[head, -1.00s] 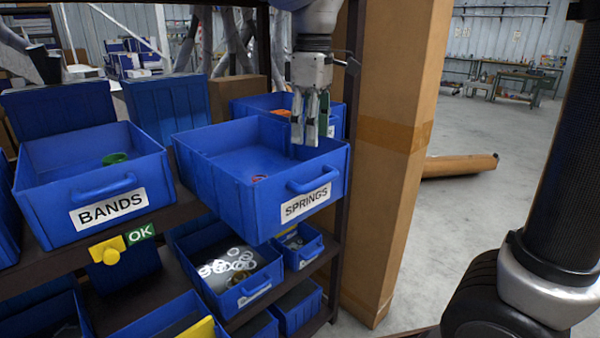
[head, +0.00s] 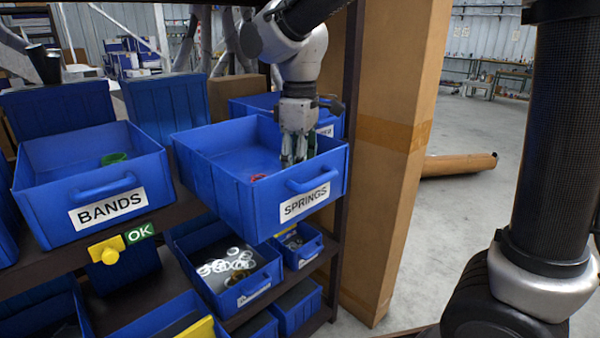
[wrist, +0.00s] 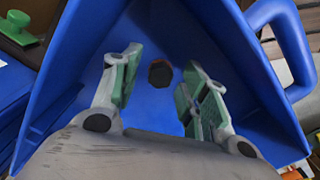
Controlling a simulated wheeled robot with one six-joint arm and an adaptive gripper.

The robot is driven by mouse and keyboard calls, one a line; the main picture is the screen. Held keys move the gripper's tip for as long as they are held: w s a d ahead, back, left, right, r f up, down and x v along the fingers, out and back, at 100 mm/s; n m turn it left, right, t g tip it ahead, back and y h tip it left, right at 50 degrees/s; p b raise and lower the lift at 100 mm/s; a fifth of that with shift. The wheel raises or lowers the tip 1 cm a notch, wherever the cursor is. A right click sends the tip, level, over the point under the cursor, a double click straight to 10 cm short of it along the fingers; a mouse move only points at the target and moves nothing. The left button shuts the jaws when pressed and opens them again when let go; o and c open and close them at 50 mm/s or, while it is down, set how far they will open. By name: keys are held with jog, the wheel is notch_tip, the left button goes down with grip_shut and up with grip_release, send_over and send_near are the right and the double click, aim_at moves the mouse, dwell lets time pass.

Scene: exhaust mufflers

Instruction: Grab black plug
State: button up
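A small dark plug with a brownish-orange edge (wrist: 160,73) lies on the floor of the blue SPRINGS bin. In the wrist view it sits just beyond and between the fingertips of my gripper (wrist: 154,82), apart from both. The fingers with green pads are spread apart and empty. In the head view my gripper (head: 297,157) points down inside the SPRINGS bin (head: 268,205), near its right front corner. The plug is hidden there behind the bin's front wall and my fingers.
A red ring-like item (head: 258,177) lies in the same bin. The BANDS bin (head: 92,200) with a green item (head: 114,158) stands left. A tall cardboard box (head: 390,190) stands close on the right. Bins with metal rings (head: 225,265) sit on the shelf below.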

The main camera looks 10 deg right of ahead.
grip_shut()
jog(key=shift+r, duration=0.1)
